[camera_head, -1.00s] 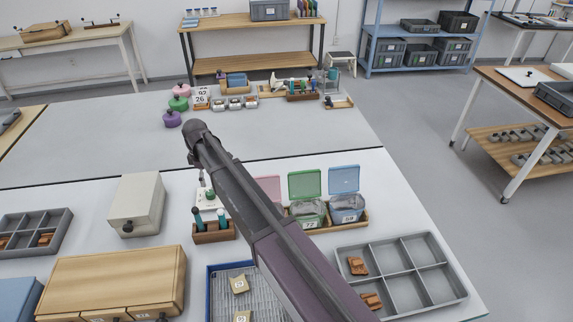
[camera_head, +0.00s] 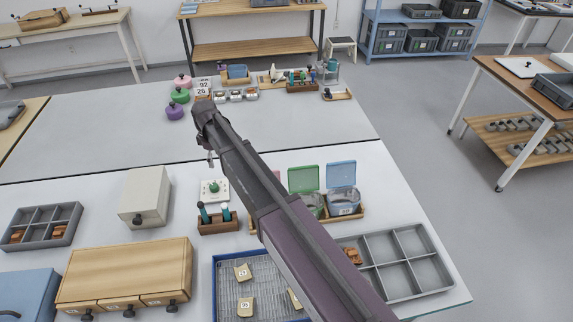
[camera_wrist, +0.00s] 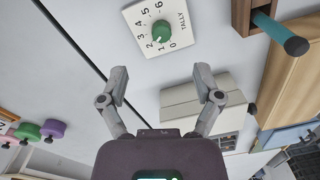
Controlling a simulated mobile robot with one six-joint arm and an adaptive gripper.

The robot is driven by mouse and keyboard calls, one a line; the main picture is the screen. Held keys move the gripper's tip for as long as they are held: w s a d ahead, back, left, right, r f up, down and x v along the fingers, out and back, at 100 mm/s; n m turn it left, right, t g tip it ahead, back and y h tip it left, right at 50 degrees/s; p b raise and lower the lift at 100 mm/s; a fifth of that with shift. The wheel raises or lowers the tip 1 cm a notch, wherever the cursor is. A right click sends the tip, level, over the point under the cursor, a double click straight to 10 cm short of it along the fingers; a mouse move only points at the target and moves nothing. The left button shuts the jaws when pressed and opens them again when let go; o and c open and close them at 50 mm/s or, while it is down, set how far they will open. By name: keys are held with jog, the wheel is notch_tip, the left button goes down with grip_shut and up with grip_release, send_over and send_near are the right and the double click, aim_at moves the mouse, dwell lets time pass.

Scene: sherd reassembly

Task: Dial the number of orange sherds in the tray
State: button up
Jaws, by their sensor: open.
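The tally dial (camera_head: 221,197) is a white plate with a green knob, lying on the white table. In the wrist view the dial (camera_wrist: 138,22) shows numbers 0 to 6; the knob's pointer is near the low numbers, exact setting unclear. My gripper (camera_wrist: 160,76) is open and empty, its fingers apart from the dial, which lies beyond them. In the head view the gripper hangs just above and behind the dial. A grey compartment tray (camera_head: 412,268) at right holds an orange sherd (camera_head: 352,256); my arm hides part of it. Another grey tray (camera_head: 58,233) at left holds orange sherds (camera_head: 17,236).
A blue-rimmed mesh tray (camera_head: 216,290) holds tan tagged pieces. A wooden tool holder (camera_head: 218,226) stands right in front of the dial. A beige box (camera_head: 144,196), a wooden drawer box (camera_head: 125,270) and lidded bins (camera_head: 342,187) stand around.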

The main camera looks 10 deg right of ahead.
jog(key=s+d+r+m+p, duration=0.1)
jog(key=s+d+m, duration=0.3)
jog(key=d, duration=0.7)
jog(key=s+d+r+m+p, duration=0.2)
jog(key=s+d+m, duration=0.3)
jog(key=d, duration=0.7)
jog(key=shift+s+r+m, duration=0.3)
jog(key=shift+s+r, duration=0.05)
jog(key=shift+s, duration=0.55)
jog(key=shift+d, duration=0.1)
jog(key=s+d+m, duration=0.5)
jog(key=s+d, duration=0.4)
jog(key=shift+d+m, duration=0.25)
jog(key=shift+m, duration=0.05)
